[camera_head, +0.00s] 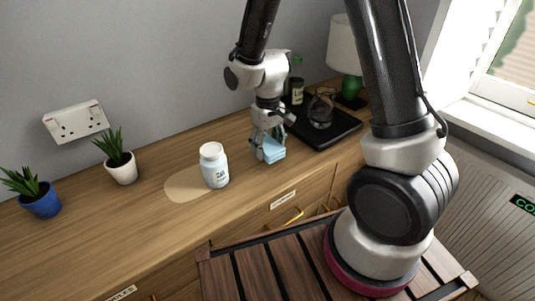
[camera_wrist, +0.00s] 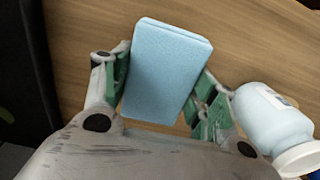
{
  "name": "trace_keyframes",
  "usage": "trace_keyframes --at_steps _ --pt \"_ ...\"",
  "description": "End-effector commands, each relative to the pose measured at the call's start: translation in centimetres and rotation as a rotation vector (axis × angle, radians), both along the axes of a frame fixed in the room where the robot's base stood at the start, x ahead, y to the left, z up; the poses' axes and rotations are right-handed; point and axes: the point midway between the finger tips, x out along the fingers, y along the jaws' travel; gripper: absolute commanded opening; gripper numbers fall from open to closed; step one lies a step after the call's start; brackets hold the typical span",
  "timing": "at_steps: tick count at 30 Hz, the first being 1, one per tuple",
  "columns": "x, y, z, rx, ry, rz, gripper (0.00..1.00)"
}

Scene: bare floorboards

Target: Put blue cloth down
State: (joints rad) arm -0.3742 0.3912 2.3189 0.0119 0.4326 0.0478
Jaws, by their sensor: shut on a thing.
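The blue cloth (camera_head: 272,152) is a folded light-blue block. In the wrist view the cloth (camera_wrist: 166,70) sits between the two green-padded fingers. My gripper (camera_head: 265,143) is shut on it, above the wooden dresser top (camera_head: 110,213). In the head view the cloth is low, close to the dresser top; I cannot tell whether it touches.
A white jar (camera_head: 214,166) stands left of the gripper and shows close to the right finger in the wrist view (camera_wrist: 270,122). A black tray (camera_head: 335,138) with a glass jug (camera_head: 320,110) and a bottle (camera_head: 297,88) is to the right. Potted plants (camera_head: 121,166) stand left.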

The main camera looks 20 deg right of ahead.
Motion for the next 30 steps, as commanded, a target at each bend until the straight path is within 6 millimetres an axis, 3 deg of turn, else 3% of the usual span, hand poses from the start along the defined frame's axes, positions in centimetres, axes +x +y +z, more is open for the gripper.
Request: trace_keyframes --at_steps 6,17,18,21,30 --pt "-0.1 0.0 -3.2 -0.001 0.003 -0.001 0.36" --pt "0.0 0.0 -3.6 0.000 0.001 -0.001 0.36" --pt "0.0 0.0 -3.6 0.000 0.001 -0.001 0.60" --pt "0.0 0.0 -3.6 0.000 0.000 -0.001 0.78" --pt "0.0 0.0 -3.6 0.000 0.001 -0.001 0.80"
